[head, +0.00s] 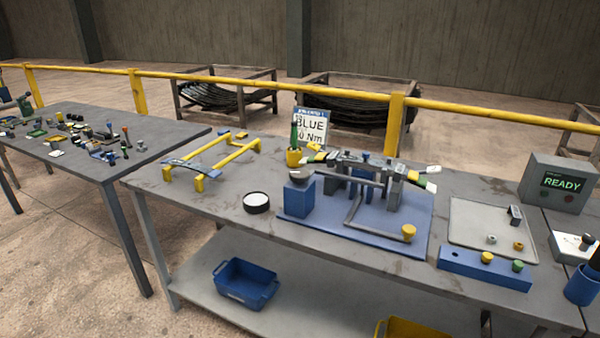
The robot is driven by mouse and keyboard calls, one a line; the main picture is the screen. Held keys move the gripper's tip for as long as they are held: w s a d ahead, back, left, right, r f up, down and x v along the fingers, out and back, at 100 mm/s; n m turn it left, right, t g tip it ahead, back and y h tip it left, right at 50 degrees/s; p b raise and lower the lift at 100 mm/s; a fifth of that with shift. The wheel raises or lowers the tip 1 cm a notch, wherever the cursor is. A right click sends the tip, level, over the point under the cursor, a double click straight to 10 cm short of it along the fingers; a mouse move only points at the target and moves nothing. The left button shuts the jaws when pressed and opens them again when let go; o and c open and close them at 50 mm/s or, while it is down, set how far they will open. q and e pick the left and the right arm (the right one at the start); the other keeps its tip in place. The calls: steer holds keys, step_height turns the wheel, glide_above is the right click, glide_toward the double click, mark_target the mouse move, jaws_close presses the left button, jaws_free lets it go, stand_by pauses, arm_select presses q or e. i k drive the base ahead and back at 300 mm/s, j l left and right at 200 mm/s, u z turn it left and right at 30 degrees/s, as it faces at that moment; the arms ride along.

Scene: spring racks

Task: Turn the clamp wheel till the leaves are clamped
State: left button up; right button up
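A clamp fixture stands on a blue base plate (340,233) on the workbench. Dark grey leaves (352,160) lie across its upright grey jaws (393,192), with tagged ends sticking out at the right. A bent grey crank bar (352,208) with a yellow knob (408,232) lies in front of the jaws. A blue block (299,198) with a grey round part on top stands at the plate's left. I cannot tell which part is the clamp wheel, or how tight the leaves are. Neither of my grippers shows in the head view.
A yellow stand (225,158) and a round black-rimmed pot (256,202) are left of the fixture. A sign reads BLUE (312,126). At right are a grey tray (480,218), a blue holder (470,266) and a box reading READY (557,183). A cluttered table (120,168) stands left.

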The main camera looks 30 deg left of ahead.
mark_target(299, 175)
steer(key=u, duration=0.8)
